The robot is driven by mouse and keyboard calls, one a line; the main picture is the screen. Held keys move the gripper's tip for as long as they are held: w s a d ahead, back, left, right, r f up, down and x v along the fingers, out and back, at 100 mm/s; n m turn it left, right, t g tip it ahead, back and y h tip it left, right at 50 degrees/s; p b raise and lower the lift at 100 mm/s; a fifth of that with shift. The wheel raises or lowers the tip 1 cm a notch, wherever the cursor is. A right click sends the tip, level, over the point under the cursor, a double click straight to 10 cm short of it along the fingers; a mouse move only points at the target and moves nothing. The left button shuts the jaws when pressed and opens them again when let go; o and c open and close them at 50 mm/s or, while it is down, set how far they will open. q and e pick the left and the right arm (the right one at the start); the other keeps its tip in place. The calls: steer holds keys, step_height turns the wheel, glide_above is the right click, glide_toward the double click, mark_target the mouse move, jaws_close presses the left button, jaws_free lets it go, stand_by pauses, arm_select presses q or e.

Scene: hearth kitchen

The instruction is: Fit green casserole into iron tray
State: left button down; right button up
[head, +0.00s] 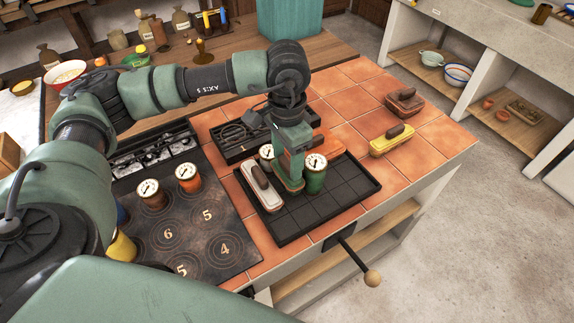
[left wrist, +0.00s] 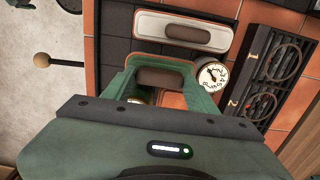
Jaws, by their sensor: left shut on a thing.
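The iron tray (head: 340,208) is a black, low-rimmed tray with a grid floor, on the orange tiles. A white casserole (head: 256,191) with a brown handle sits at its left end. My left gripper (head: 291,186) points down over the tray, just right of the white casserole. It is shut on the green casserole (left wrist: 160,64), whose brown handle shows between the fingers in the left wrist view. In the head view the gripper hides most of the green casserole, so I cannot tell whether its base touches the tray. My right gripper is not in view.
A green dial-topped canister (head: 316,181) stands close right of the gripper; another white dial (head: 267,152) shows behind. Yellow (head: 390,143) and red-brown (head: 405,103) casseroles sit on the tiles at right. The tray's right part is clear. A ball-ended lever (head: 372,278) sticks out in front.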

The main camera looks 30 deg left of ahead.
mark_target(287, 163)
arm_select(q)
step_height(287, 163, down, 3)
steer(key=shift+f, duration=0.15)
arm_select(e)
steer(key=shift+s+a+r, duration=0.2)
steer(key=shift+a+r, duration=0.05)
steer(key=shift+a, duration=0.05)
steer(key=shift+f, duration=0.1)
arm_select(q)
steer(key=shift+f, duration=0.2)
steer(key=shift+c, duration=2.3)
jaws_free()
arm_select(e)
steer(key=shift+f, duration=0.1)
arm_select(q)
steer(key=shift+r, duration=0.1)
